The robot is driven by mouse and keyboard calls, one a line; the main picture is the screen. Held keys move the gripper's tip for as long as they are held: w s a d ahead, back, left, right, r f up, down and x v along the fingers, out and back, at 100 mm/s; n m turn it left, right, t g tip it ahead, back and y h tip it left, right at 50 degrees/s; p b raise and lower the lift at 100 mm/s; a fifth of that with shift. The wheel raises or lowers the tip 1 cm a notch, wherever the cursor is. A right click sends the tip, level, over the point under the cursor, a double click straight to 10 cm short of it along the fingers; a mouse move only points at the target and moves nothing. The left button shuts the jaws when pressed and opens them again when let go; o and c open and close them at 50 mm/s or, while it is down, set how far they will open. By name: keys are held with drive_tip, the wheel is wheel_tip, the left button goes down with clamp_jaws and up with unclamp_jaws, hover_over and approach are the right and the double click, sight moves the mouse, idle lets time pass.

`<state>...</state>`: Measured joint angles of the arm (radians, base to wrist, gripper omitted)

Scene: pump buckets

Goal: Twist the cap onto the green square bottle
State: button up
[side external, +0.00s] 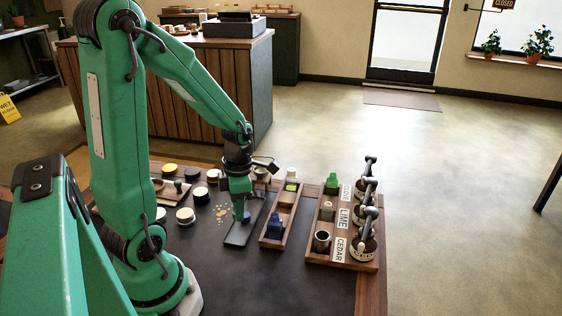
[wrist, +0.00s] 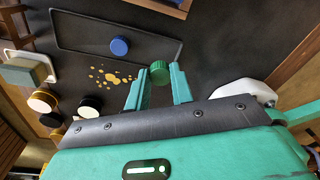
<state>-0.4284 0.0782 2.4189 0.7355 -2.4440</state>
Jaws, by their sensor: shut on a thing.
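My gripper (wrist: 159,78) is shut on a round, ribbed green cap (wrist: 160,71), which sits between its fingertips in the wrist view. In the side external view my gripper (side external: 241,200) is above the dark mat on the table, and the cap cannot be made out there. A green bottle (side external: 332,184) stands at the far end of the wooden rack on the right, apart from my gripper. Its exact shape and its top are too small to tell. A blue cap (wrist: 119,46) lies on the dark mat; it also shows in the side external view (side external: 246,217).
A narrow wooden tray (side external: 267,242) right of my gripper holds a blue bottle (side external: 275,226). The labelled wooden rack (side external: 318,255) carries pump buckets (side external: 361,248) and a metal cup (side external: 321,240). Yellow bits (wrist: 108,77) and several round jars (wrist: 89,107) lie left of the mat.

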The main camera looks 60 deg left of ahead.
drive_tip(key=w+a+r+m, duration=0.1)
drive_tip(key=w+r, duration=0.1)
drive_tip(key=w, duration=0.6)
drive_tip(key=w+a+r+m, duration=0.1)
drive_tip(key=w+r+m, duration=0.1)
drive_tip(key=w, duration=0.6)
wheel_tip(320, 180, up, 3)
drive_tip(key=m, duration=0.3)
hover_over(334, 174)
drive_tip(key=shift+d+f+t, duration=0.1)
drive_tip(key=shift+f+t, duration=0.1)
drive_tip(key=shift+t, duration=0.1)
drive_tip(key=shift+f, duration=0.15)
drive_tip(key=shift+f, duration=1.75)
drive_tip(key=shift+f, duration=1.15)
idle(1.5)
drive_tip(key=o, duration=1)
